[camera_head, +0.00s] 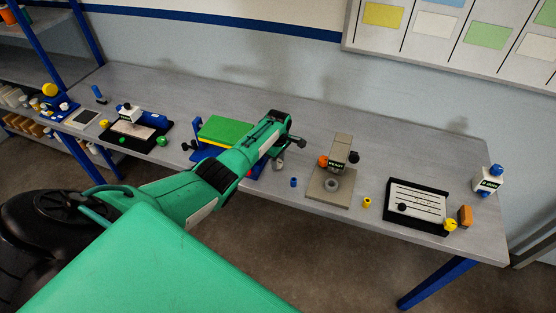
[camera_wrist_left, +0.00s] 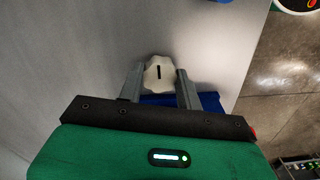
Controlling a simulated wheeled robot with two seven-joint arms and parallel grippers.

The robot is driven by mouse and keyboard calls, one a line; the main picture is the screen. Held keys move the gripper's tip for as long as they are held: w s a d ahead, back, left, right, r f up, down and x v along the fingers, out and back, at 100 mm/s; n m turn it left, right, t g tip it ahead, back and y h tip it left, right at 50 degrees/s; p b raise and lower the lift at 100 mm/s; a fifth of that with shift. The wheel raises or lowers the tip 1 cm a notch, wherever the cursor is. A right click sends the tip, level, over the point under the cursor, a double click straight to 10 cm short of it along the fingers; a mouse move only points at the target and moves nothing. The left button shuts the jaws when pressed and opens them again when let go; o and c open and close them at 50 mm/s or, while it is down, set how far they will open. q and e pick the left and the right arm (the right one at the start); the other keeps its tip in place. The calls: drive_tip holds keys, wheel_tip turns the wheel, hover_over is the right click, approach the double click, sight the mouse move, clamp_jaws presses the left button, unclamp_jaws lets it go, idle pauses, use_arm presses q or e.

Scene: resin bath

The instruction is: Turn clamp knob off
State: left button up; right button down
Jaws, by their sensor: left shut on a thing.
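A pale, lobed clamp knob (camera_wrist_left: 152,84) with a short dark line on its face shows in the left wrist view. The line runs along the view's vertical. My left gripper (camera_wrist_left: 160,72) has one finger on each side of the knob and is shut on it. In the head view my left gripper (camera_head: 287,150) is at the right end of a blue fixture (camera_head: 199,155) with a green block (camera_head: 226,131) on top. My arm hides part of this fixture. My right gripper is not in view.
A grey stand (camera_head: 328,187) with an orange knob is to the right of my gripper. A small blue cylinder (camera_head: 293,182) stands between them. A black-framed panel (camera_head: 416,226) is farther right. The bench (camera_head: 390,165) is clear behind these.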

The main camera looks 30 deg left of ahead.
use_arm(q)
drive_tip(key=shift+a+r, duration=0.1)
drive_tip(key=o, duration=1)
wheel_tip(320, 180, up, 14)
drive_tip(key=b, duration=0.2)
